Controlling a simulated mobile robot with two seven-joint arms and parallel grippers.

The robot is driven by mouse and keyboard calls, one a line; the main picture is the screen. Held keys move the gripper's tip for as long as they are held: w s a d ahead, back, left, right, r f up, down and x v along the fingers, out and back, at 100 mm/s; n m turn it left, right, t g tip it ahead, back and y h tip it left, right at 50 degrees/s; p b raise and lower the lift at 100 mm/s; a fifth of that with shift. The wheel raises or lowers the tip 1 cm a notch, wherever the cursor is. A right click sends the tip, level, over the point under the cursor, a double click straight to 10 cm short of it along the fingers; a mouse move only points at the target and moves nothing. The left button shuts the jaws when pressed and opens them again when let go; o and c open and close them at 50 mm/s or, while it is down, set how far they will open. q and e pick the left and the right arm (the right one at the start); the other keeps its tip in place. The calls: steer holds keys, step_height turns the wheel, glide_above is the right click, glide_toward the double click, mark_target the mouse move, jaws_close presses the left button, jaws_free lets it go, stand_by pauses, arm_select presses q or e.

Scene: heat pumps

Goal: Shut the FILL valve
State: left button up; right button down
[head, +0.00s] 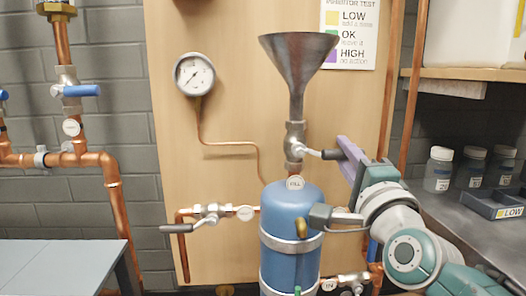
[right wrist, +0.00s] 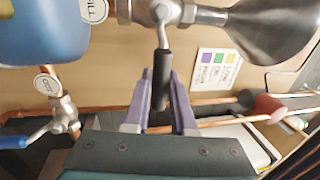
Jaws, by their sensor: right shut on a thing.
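The FILL valve (head: 295,135) sits on the vertical pipe between the steel funnel (head: 298,60) and the blue tank (head: 291,215). Its round FILL tag (head: 295,182) hangs just below. The lever (head: 314,152) points right and slightly down, across the line of the pipe. My right gripper (head: 345,152) reaches the lever's end from the right. In the right wrist view the black lever grip (right wrist: 161,78) lies between the purple fingers of my right gripper (right wrist: 160,95), which are shut on it. The FILL tag (right wrist: 94,8) also shows there. My left gripper is not in view.
A pressure gauge (head: 194,74) is on the wooden board. A side valve (head: 211,212) with a lever is left of the tank. Copper pipes with a blue-handled valve (head: 82,91) stand at the left. Several jars (head: 439,168) stand on the right counter.

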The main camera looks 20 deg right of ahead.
steer(key=shift+f, duration=0.3)
steer(key=c, duration=1.2)
jaws_free()
steer(key=o, duration=0.4)
steer(key=shift+r, duration=0.2)
steer(key=shift+o, duration=0.2)
steer(key=v, duration=1)
steer(key=shift+p, duration=0.35)
